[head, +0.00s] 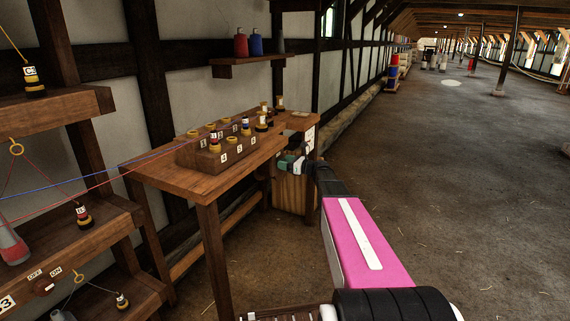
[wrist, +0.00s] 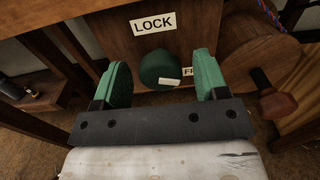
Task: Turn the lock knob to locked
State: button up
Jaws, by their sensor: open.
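The lock knob (wrist: 157,65) is round and dark green, on an upright wooden panel (wrist: 110,30) in the wrist view. A small white mark (wrist: 169,82) shows at its lower right. A white LOCK label (wrist: 153,22) is above the knob. A second label (wrist: 188,71), reading "FR", is to its right and partly hidden by a finger. My gripper (wrist: 161,68) is open, with one green finger on each side of the knob and visible gaps between. In the head view my gripper (head: 292,163) is at the bench's far end; the knob cannot be made out there.
A round wooden wheel (wrist: 260,55) with a handle (wrist: 278,104) is close to the right finger. The bench (head: 165,178) carries a block of bobbins (head: 208,158). Blue and red cords cross toward it from the left shelves (head: 100,240). The floor (head: 450,150) at right is open.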

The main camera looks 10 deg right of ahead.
jog(key=shift+w+a, duration=0.15)
jog(key=c, duration=0.9)
jog(key=shift+o, duration=0.2)
jog(key=shift+n, duration=0.3)
jog(key=n, duration=2.1)
jog(key=shift+s+a+f, duration=0.1)
jog(key=shift+s+f, duration=0.1)
jog(key=shift+f, duration=0.1)
jog(key=shift+n, duration=0.3)
